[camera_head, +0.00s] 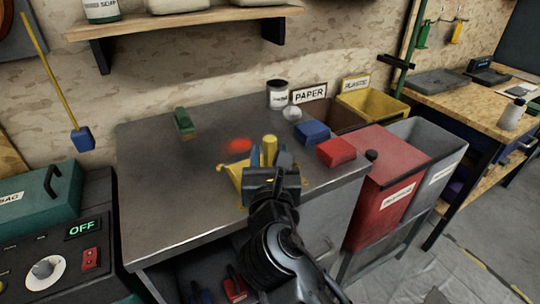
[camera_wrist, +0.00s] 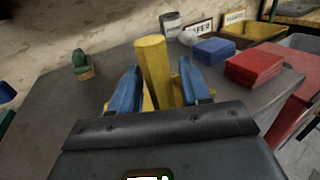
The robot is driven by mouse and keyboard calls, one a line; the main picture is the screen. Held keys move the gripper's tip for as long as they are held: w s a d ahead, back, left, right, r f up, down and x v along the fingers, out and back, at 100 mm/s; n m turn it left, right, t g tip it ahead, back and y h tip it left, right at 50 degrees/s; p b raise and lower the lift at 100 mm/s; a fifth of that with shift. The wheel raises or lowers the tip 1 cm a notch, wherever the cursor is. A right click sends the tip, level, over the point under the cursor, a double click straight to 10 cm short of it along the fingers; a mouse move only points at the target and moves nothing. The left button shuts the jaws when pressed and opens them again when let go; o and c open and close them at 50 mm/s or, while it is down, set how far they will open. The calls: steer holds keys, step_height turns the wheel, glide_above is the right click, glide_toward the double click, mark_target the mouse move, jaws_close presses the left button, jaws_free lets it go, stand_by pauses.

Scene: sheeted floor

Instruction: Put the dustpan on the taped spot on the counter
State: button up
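The yellow dustpan (camera_head: 233,172) is at the front middle of the grey counter (camera_head: 160,200), partly hidden by my gripper. Its thick handle (camera_head: 269,146) sticks up and also shows in the wrist view (camera_wrist: 153,65). My gripper (camera_head: 270,158) has its blue fingers apart, one on each side of the handle. In the wrist view the fingers (camera_wrist: 160,85) show gaps beside the handle, so they do not look closed on it. A blurry red patch (camera_head: 238,145) on the counter lies just behind the dustpan; I cannot tell whether it is tape.
Bins, one red (camera_head: 385,165), stand beyond the right edge. The counter's left side is clear.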

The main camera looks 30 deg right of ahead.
steer(key=shift+o, duration=0.8)
steer(key=shift+s+r, duration=0.1)
steer(key=shift+r, duration=0.05)
steer(key=v, duration=1.2)
steer(key=s+d+f+m+g+y, duration=0.2)
steer(key=s+d+f+m+y, duration=0.2)
steer(key=s+f+m+y, duration=0.65)
steer(key=s+r+m+h, duration=0.1)
steer(key=s+m, duration=0.8)
steer(key=m, duration=0.1)
steer(key=s+d+r+m+h, duration=0.1)
steer(key=s+r+m, duration=0.1)
steer(key=s+m, duration=0.8)
steer(key=shift+d+r+t+b, duration=0.25)
steer(key=shift+r+t+b, duration=0.05)
steer(key=shift+r+t, duration=0.1)
